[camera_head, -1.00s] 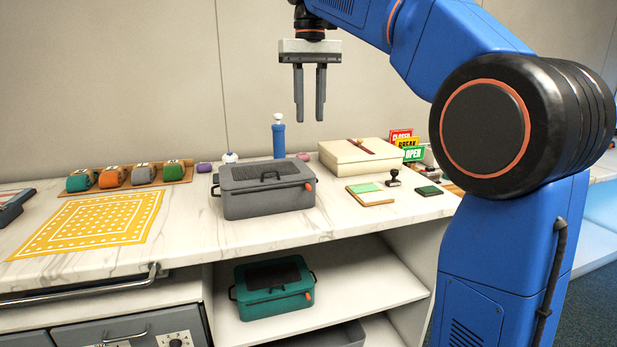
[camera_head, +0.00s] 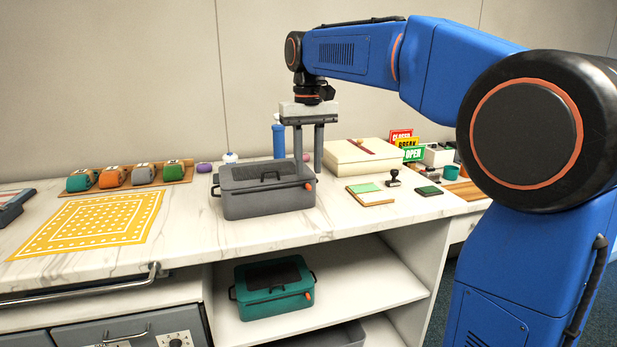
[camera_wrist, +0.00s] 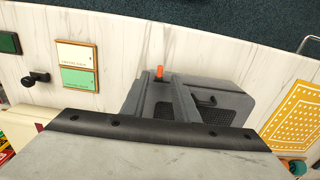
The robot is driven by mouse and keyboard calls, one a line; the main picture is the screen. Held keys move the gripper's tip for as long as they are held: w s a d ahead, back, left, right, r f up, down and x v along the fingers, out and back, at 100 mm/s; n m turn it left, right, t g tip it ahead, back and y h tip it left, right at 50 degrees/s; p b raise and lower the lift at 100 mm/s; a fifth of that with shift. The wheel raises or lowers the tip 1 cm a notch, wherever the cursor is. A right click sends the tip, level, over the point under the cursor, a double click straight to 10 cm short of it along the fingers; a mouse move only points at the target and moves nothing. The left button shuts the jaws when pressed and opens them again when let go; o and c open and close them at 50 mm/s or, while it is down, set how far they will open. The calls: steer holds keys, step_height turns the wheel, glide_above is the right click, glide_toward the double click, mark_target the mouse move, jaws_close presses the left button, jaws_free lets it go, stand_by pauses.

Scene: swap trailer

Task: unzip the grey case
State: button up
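The grey case (camera_head: 262,198) lies closed on the marble counter, with a dark mesh panel and a handle on its lid. Its orange zip pull (camera_head: 309,186) is at the right end of its front edge. It also shows in the wrist view (camera_wrist: 159,73), just beyond my fingertips. My gripper (camera_head: 308,172) points down over the right end of the case, its two fingers apart with nothing seen between them. In the wrist view my gripper (camera_wrist: 165,84) overlaps the case (camera_wrist: 225,92) near that end. I cannot tell whether the fingertips touch it.
A blue bottle (camera_head: 278,141) and a cream box (camera_head: 358,156) stand behind the case. A notepad (camera_head: 371,195) and a stamp (camera_head: 393,178) lie to the right. A yellow patterned cloth (camera_head: 90,222) lies left. A green case (camera_head: 272,290) sits on the shelf below.

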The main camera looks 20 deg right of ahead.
mark_target(309, 185)
steer(key=shift+f, duration=1.95)
jaws_close()
